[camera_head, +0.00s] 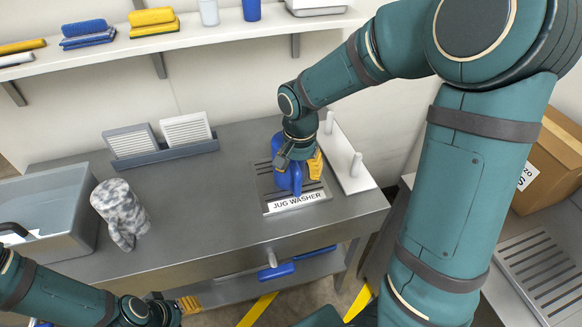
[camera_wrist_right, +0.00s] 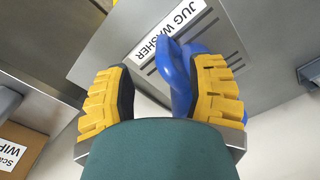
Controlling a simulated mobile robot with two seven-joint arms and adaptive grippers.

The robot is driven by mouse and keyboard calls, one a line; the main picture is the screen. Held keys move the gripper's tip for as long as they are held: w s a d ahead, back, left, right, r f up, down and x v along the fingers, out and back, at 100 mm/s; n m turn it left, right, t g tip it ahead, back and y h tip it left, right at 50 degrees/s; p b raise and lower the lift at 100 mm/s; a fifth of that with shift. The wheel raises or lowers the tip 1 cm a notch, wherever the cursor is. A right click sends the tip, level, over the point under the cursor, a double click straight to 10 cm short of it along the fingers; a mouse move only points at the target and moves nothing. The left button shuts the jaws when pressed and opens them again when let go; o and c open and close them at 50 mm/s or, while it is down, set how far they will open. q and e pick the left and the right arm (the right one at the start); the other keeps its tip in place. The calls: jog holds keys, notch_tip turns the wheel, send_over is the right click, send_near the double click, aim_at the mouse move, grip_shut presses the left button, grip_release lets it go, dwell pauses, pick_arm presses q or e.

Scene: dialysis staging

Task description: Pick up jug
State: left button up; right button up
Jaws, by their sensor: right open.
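A blue jug (camera_head: 289,181) stands on the slotted plate labelled JUG WASHER (camera_head: 297,203), partly hidden by my right gripper. My right gripper (camera_head: 301,164) is over the jug from above, its fingers pointing down. In the right wrist view the gripper (camera_wrist_right: 163,95) is open, and part of the blue jug (camera_wrist_right: 180,72) shows between the yellow fingers, close to the right-hand one. I cannot tell whether they touch. My left gripper (camera_head: 173,308) is low at the bottom edge, in front of the counter, and its opening is unclear.
A mottled grey-white vessel (camera_head: 119,213) stands on the counter beside a grey tub (camera_head: 40,208). A white board with pegs (camera_head: 350,172) is right of the washer. A cardboard box (camera_head: 552,165) is at right. The middle counter is clear.

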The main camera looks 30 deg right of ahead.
jog(key=f, duration=0.2)
jog(key=f+b, duration=0.2)
jog(key=f, duration=0.1)
jog(key=shift+w+d+f, duration=0.15)
jog(key=shift+w+f, duration=0.15)
jog(key=shift+f, duration=0.05)
grip_shut()
